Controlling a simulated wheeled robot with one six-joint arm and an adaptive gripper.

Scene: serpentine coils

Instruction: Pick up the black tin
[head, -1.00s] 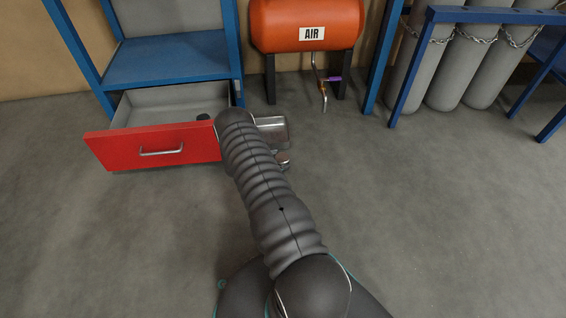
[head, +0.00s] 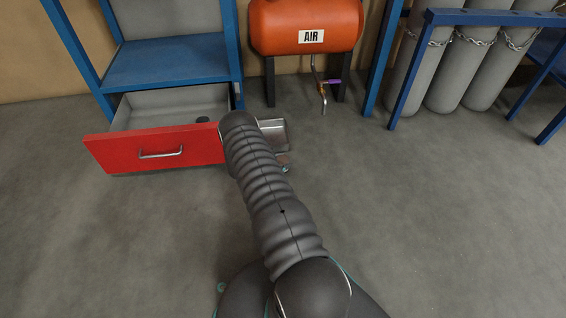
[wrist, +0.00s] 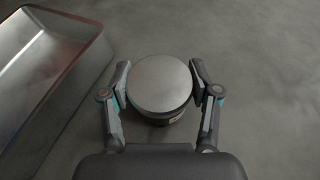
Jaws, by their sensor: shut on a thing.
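In the wrist view, a round tin (wrist: 161,84) with a plain grey metal lid and a dark side stands between the fingers of my gripper (wrist: 160,76). The gripper is shut on it, with one finger at each side. The tin's side is mostly hidden under its lid, so its full colour is hard to tell. In the head view my arm hides most of the gripper and tin. A small dark thing (head: 203,120) lies in the open drawer, too small to identify.
A metal tray (head: 273,130) lies right of my arm, and its rim (wrist: 75,75) is close to the left finger. The red-fronted drawer (head: 120,153) stands open to the left. An orange air tank (head: 275,22) and grey cylinders (head: 465,65) stand behind. The floor at right is clear.

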